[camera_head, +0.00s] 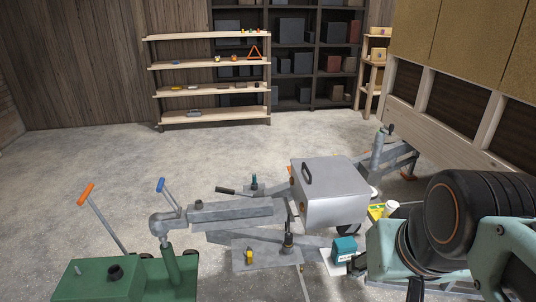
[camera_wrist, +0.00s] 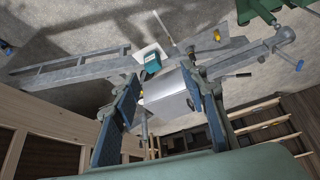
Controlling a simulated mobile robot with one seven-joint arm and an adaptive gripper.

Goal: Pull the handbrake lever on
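A lever with a black grip (camera_head: 226,191), which looks like the handbrake lever, sticks out to the left above the grey drawbar (camera_head: 240,212) in the head view. It lies low, nearly level. In the wrist view its dark-tipped rod (camera_wrist: 243,75) shows to the right of my gripper. My gripper (camera_wrist: 162,76) is open, with its two blue-padded fingers wide apart and nothing between them. It is apart from the lever. The silver box (camera_wrist: 168,98) shows beyond the fingers.
A silver lidded box (camera_head: 330,195) stands right of the lever. A blue-handled coupling (camera_head: 161,186) and a green unit (camera_head: 125,278) with an orange-tipped handle (camera_head: 86,194) are at left. The floor towards the shelves (camera_head: 210,65) is clear.

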